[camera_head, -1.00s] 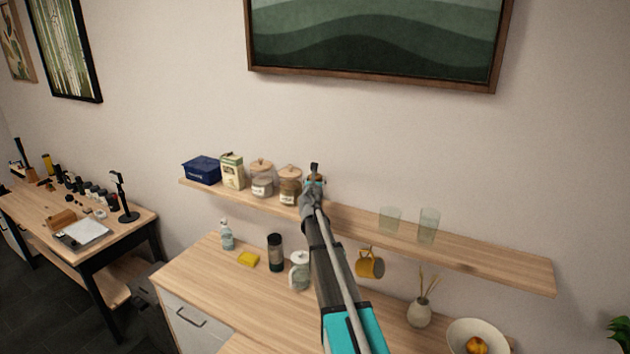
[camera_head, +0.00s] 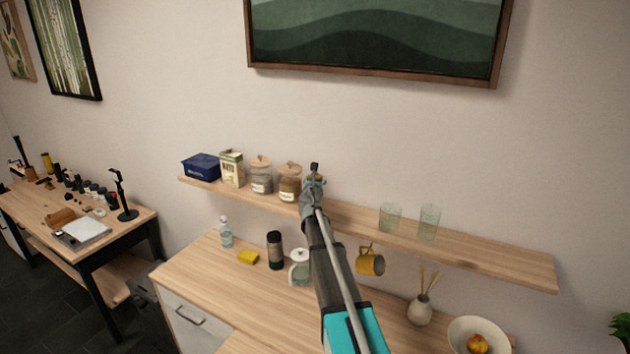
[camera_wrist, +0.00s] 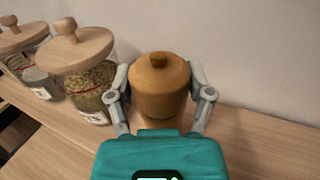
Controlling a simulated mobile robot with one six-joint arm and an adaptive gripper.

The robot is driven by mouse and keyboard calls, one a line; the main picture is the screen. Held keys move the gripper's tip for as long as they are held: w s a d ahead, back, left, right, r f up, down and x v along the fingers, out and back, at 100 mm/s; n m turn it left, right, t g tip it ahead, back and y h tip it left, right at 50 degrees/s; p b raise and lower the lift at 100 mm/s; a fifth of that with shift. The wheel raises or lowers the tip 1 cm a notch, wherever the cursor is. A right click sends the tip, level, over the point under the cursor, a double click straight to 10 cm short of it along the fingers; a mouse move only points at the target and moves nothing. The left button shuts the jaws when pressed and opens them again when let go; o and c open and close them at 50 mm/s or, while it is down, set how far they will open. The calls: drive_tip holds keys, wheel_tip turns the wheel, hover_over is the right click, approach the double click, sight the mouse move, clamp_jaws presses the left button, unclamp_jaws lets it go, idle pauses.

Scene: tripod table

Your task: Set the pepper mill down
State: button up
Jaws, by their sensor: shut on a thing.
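The pepper mill (camera_wrist: 160,88) has a brown wooden top with a small knob and stands upright between my gripper's fingers in the wrist view. My gripper (camera_wrist: 161,98) is shut on it, one finger at each side. The mill is above or on the wooden shelf (camera_wrist: 255,135); its base is hidden behind my gripper body, so I cannot tell if it touches. In the head view my gripper (camera_head: 314,181) is at the shelf (camera_head: 470,245), just right of the jars, and mostly hides the mill.
A lidded jar (camera_wrist: 85,75) stands close to the left finger, with another jar (camera_head: 261,176) beyond it. A tin (camera_head: 232,170) and a blue box (camera_head: 201,168) stand farther left. Two glasses (camera_head: 390,217) stand to the right, with bare shelf between. A mug (camera_head: 370,262) hangs below.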

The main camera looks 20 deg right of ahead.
drive_tip(key=shift+f+b, duration=0.45)
drive_tip(key=o, duration=1.3)
drive_tip(key=shift+v, duration=6)
drive_tip(key=shift+r, duration=0.1)
